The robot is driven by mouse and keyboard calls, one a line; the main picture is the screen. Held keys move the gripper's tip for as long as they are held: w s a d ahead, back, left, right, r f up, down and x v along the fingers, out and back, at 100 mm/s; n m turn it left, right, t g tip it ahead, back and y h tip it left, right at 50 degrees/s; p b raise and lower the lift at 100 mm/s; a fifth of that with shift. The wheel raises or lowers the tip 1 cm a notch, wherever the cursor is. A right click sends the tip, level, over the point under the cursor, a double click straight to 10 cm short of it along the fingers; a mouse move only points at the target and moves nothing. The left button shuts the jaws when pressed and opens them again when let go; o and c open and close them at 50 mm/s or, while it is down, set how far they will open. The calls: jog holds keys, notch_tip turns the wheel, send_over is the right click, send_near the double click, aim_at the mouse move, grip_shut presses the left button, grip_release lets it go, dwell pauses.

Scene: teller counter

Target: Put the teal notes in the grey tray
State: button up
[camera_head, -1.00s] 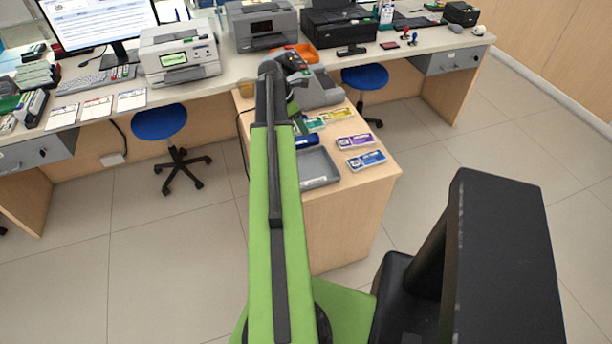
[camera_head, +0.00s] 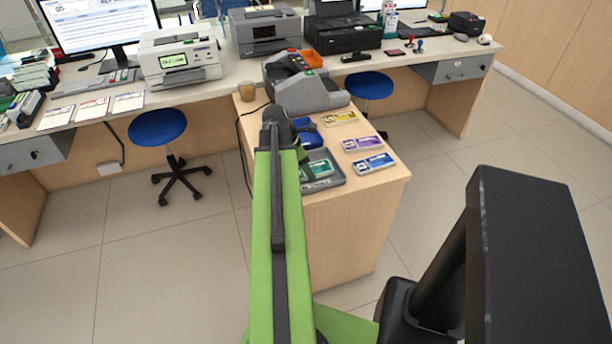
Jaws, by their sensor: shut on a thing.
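The teal notes (camera_head: 320,169) show over the grey tray (camera_head: 336,183), within its outline, at the near end of the wooden side counter. I cannot tell whether they touch the tray's floor. My gripper (camera_head: 305,173) is at the left end of the teal notes, shut on them. Its fingers are small and dark here, and my green arm hides part of them and the left part of the tray.
A dark blue object (camera_head: 309,134) lies just behind the tray. Yellow notes (camera_head: 340,118), purple notes (camera_head: 362,144) and blue notes (camera_head: 374,163) lie to its right.

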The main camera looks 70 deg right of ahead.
jog(key=shift+r, duration=0.1)
jog(key=o, duration=1.6)
jog(key=shift+r+p, duration=0.2)
jog(key=shift+p, duration=0.2)
jog(key=p+v, duration=1)
jog(key=v, duration=0.1)
jog(key=shift+w+r+p, duration=0.2)
jog(key=shift+r+p, duration=0.05)
jog(key=shift+p, duration=0.1)
jog(key=shift+a, duration=0.15)
